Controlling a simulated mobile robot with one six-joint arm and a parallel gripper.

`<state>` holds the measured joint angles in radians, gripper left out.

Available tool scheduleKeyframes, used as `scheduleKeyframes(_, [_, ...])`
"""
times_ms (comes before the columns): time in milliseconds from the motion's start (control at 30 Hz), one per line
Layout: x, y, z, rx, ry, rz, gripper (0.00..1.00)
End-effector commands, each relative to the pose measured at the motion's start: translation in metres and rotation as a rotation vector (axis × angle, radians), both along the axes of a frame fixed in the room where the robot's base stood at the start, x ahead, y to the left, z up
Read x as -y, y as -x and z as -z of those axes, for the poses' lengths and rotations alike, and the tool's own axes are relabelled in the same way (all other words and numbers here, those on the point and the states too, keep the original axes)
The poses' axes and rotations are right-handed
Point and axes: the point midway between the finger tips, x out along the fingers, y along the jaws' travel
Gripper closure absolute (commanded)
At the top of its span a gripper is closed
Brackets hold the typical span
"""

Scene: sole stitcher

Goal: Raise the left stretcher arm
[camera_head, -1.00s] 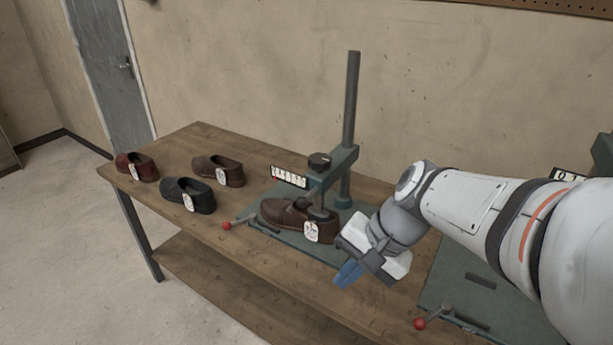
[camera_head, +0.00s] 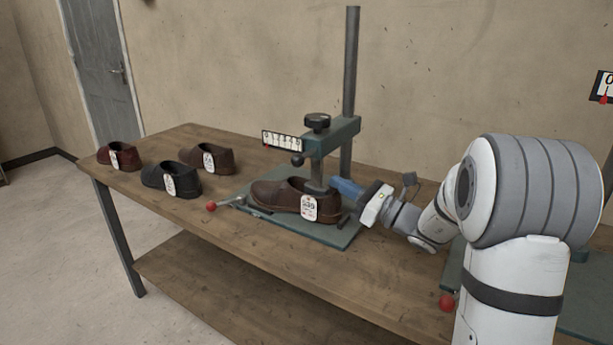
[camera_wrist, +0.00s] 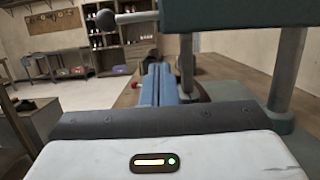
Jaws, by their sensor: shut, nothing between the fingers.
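The left stretcher's green arm (camera_head: 334,138) juts from a tall grey post (camera_head: 351,85), with a dark knob (camera_head: 317,121) on top. A dark ball handle (camera_head: 297,159) shows below the arm; in the wrist view, a ball handle (camera_wrist: 105,19) on a rod is at upper left. A brown shoe with a white tag (camera_head: 283,197) sits on the green base under the arm. My gripper (camera_head: 338,187), with blue fingers, is below the arm, close to the vertical shaft over the shoe. Its fingers are together and empty in the wrist view (camera_wrist: 158,85). Whether they touch the shaft is unclear.
A white scale plate (camera_head: 282,141) is at the arm's left side. A red-balled lever (camera_head: 211,207) lies at the base's left. Three other shoes (camera_head: 172,180) stand on the wooden table (camera_head: 245,235). A second stretcher base (camera_head: 590,312) is at right, partly behind my arm.

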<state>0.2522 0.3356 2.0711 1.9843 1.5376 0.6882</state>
Motion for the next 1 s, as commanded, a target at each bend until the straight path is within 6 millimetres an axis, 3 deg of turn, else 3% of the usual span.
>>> scheduleKeyframes(367, [-0.007,-0.003,-0.002,0.001,0.002,-0.004,1.00])
scheduleKeyframes(800, [-0.067,-0.041,-0.019,0.002,0.003,-0.005,1.00])
scheduleKeyframes(1000, [-0.081,-0.051,-0.024,0.002,0.003,-0.004,1.00])
